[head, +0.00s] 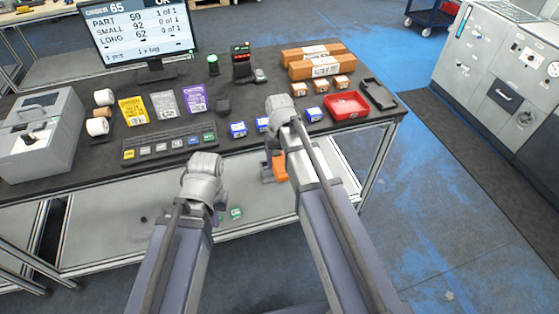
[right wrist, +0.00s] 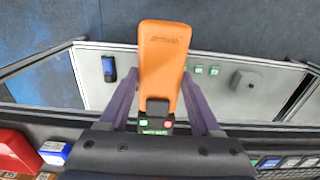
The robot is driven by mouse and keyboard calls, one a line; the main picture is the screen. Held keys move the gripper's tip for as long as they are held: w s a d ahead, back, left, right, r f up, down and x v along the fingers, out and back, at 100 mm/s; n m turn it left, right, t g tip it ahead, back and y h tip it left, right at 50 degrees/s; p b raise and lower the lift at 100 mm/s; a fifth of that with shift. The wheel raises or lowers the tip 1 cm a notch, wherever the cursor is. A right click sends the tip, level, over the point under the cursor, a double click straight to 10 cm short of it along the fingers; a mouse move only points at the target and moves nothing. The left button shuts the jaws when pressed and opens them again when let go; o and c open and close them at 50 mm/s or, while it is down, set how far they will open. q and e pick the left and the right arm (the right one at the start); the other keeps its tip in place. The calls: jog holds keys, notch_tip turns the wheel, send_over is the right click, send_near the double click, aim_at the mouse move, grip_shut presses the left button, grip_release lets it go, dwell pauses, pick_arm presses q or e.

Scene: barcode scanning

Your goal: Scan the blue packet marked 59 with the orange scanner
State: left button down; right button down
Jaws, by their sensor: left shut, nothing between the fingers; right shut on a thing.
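The orange scanner (head: 281,168) hangs below my right wrist at the table's front edge in the head view. In the right wrist view the scanner (right wrist: 165,60) is upright between the two fingers of my right gripper (right wrist: 163,100), which is shut on it. Small blue packets (head: 237,129) (head: 263,124) (head: 314,114) lie along the front of the table; their numbers are too small to read. A blue packet (right wrist: 55,152) also shows in the right wrist view. My left gripper (head: 221,205) is shut and empty in front of the table, mostly hidden by its wrist.
The monitor (head: 138,30) reads PART 59 1 of 1, SMALL 92 0 of 1, LONG 62 0 of 1. A keyboard (head: 170,145), coloured bags (head: 165,103), a red tray (head: 346,105) and brown boxes (head: 318,62) occupy the table. Small green items (head: 236,213) lie on the lower shelf.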

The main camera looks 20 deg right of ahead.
aim_at(279, 162)
jog(key=shift+r, duration=0.1)
notch_tip(279, 162, up, 12)
jog(key=p, duration=1.2)
jog(key=shift+f, duration=0.2)
